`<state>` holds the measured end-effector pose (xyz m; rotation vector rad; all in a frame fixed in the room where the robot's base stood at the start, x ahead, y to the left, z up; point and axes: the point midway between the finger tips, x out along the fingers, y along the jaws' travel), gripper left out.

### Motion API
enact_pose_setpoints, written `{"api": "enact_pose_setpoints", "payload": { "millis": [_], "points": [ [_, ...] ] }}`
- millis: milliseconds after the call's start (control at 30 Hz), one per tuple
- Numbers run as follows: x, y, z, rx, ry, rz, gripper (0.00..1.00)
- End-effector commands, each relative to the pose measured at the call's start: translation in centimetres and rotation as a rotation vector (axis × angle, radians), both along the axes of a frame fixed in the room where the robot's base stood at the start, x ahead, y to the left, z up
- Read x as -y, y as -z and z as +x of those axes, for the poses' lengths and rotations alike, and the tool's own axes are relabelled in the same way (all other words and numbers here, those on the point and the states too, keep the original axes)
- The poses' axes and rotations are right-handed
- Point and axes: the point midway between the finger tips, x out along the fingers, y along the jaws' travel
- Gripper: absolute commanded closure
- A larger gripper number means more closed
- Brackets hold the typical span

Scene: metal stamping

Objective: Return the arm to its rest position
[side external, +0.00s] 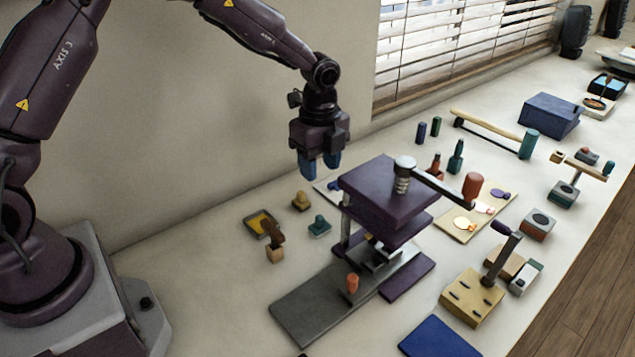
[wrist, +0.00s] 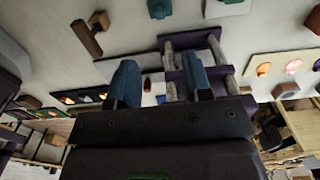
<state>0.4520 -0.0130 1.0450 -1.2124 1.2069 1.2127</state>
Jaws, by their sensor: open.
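My arm is raised at the left and centre of the side view. My gripper (side external: 320,164) hangs down with its two blue fingers apart and nothing visible between them. It is above the table, behind and left of the purple stamping press (side external: 385,190). In the wrist view my gripper (wrist: 159,68) also shows two separated blue fingers. Parts of the press (wrist: 174,45) show just beyond them. The press has a crank with an orange handle (side external: 471,187) and stands on a grey base plate (side external: 320,300).
A yellow pad tray (side external: 262,223), a brown-handled stamp (side external: 274,240) and small stamps (side external: 319,227) lie left of the press. A tan block with a lever (side external: 470,297) and a blue mat (side external: 437,338) are at front right. The wall and window blinds (side external: 450,40) are behind.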

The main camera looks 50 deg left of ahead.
Motion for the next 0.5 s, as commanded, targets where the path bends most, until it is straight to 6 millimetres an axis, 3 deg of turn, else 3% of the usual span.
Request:
{"api": "enact_pose_setpoints", "payload": {
  "millis": [167,300,500],
  "points": [
    [0.1,-0.2,-0.3,-0.010,-0.134,-0.004,0.55],
    [0.0,0.4,-2.7,-0.066,-0.356,0.005,0.55],
    [-0.7,-3.5,-6.5,-0.047,-0.702,0.043,0.55]
  ]
}}
